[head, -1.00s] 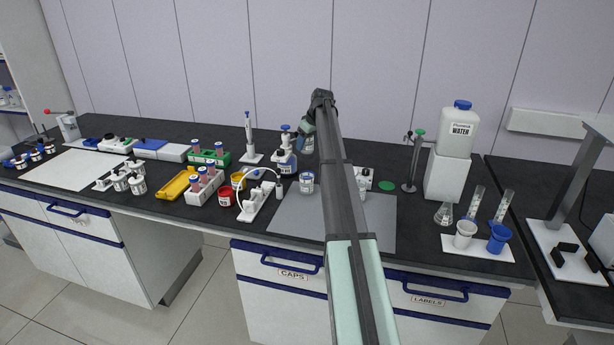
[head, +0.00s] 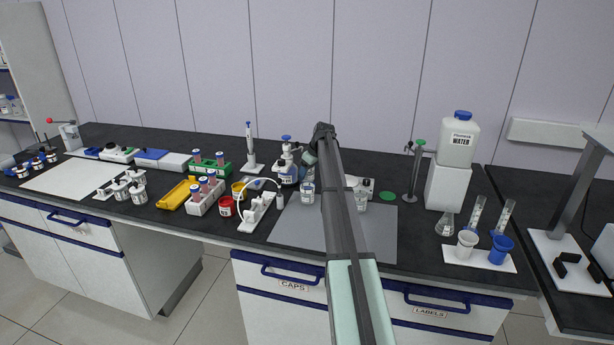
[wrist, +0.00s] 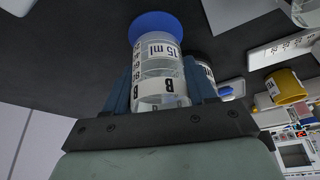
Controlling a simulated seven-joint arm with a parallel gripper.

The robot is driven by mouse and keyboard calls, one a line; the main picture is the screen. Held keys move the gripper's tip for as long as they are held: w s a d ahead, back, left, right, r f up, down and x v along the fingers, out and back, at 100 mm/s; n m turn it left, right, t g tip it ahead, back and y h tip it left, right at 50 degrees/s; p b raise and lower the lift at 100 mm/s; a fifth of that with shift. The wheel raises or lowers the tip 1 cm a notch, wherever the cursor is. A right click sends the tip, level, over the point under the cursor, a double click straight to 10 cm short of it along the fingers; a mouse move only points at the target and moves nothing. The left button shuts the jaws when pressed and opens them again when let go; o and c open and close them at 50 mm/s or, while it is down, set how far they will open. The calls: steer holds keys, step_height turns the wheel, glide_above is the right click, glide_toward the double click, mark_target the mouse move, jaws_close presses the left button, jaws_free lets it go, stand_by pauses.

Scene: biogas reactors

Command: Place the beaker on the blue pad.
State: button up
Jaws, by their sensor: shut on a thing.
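My gripper (wrist: 160,100) is shut on a clear beaker (wrist: 160,80) with black-and-white labels reading "15 ml" and "B". A round blue surface (wrist: 152,24) shows at the beaker's far end, against the black counter. It looks like the blue pad, but I cannot tell whether the beaker touches it. In the head view my gripper (head: 312,155) is low over the counter, beside a blue-capped dispenser bottle. The beaker is mostly hidden there, and I cannot make out the blue pad.
The dispenser bottle (head: 287,172) stands close left of my gripper. A small jar (head: 307,192) stands in front on the grey mat (head: 290,230). A yellow cup (wrist: 287,85) shows in the wrist view.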

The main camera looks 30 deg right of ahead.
steer(key=shift+f, duration=0.75)
steer(key=shift+f, duration=0.15)
steer(key=o, duration=1.1)
steer(key=shift+c, duration=0.2)
steer(key=v, duration=1.2)
steer(key=shift+s, duration=0.1)
